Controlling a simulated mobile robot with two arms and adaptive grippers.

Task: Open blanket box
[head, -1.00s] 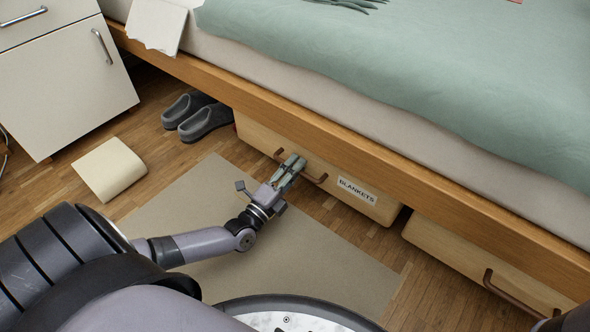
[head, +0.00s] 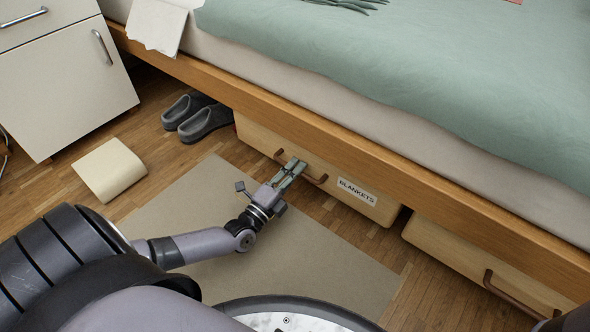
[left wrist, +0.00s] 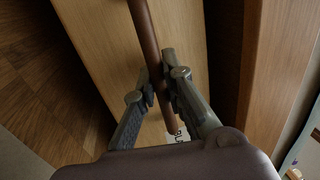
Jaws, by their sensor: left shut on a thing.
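The blanket box (head: 337,203) is a light wooden drawer under the bed, with a white "BLANKETS" label (head: 357,191) and a brown bar handle (head: 318,180). Its front sits beneath the bed's side rail. My left gripper (head: 295,165) is shut on the handle, near its middle. In the left wrist view the brown handle (left wrist: 145,35) runs between the two fingers (left wrist: 159,90), and the label is partly hidden behind a finger.
A second wooden box (head: 450,250) with a handle is under the bed at right. Grey shoes (head: 205,122) stand left of the blanket box. A beige rug (head: 310,255) lies in front. A cream block (head: 109,169) and a white cabinet (head: 60,85) are at left.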

